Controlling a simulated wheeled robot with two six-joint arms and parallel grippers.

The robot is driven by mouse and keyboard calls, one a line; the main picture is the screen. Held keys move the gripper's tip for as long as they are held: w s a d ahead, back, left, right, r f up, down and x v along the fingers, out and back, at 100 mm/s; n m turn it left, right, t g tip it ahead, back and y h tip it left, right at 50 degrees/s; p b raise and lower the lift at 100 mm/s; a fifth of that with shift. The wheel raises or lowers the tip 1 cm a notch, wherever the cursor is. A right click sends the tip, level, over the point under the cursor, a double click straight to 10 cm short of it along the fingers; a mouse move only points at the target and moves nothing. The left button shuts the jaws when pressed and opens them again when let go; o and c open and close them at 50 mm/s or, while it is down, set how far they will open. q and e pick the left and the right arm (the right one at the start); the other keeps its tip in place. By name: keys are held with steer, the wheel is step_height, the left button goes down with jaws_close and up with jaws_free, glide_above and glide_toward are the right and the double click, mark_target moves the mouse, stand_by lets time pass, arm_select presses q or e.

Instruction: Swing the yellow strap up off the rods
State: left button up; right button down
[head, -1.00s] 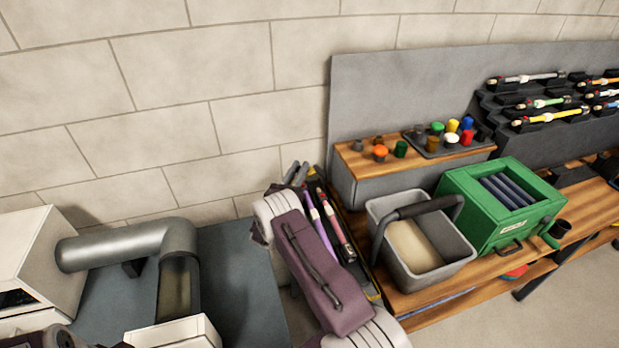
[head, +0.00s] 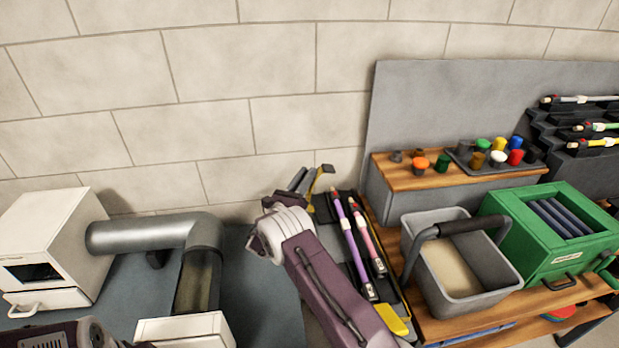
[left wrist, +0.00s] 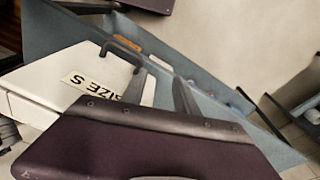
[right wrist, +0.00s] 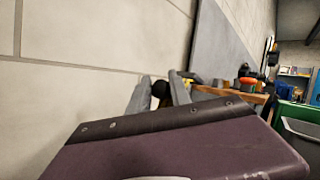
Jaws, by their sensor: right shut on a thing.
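The yellow strap (head: 319,182) stands raised at the far end of a dark rod tray (head: 349,240), tilted up. My right gripper (head: 304,180) is shut on it; the right wrist view shows a dark knob (right wrist: 160,90) between the fingers. A purple rod (head: 352,245) and a pink rod (head: 369,240) lie side by side in the tray, with no strap visible across their exposed lengths. My right arm hides the tray's left side. My left gripper (left wrist: 167,90) looks open and empty, with a white box marked "SIZE S" (left wrist: 65,80) beyond it.
A yellow pad (head: 393,319) is at the tray's near end. A grey bin (head: 425,290) with a dark handle stands just right, beside a green box (head: 525,255). A grey duct pipe (head: 145,236) and white boxes are left. A wall stands behind.

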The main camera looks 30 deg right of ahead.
steer(key=shift+f, duration=0.25)
steer(key=c, duration=1.3)
jaws_free()
steer(key=shift+o, duration=0.5)
steer(key=shift+w, duration=0.15)
steer(key=shift+r, duration=0.1)
steer(key=b+v, duration=0.1)
steer(key=v, duration=0.8)
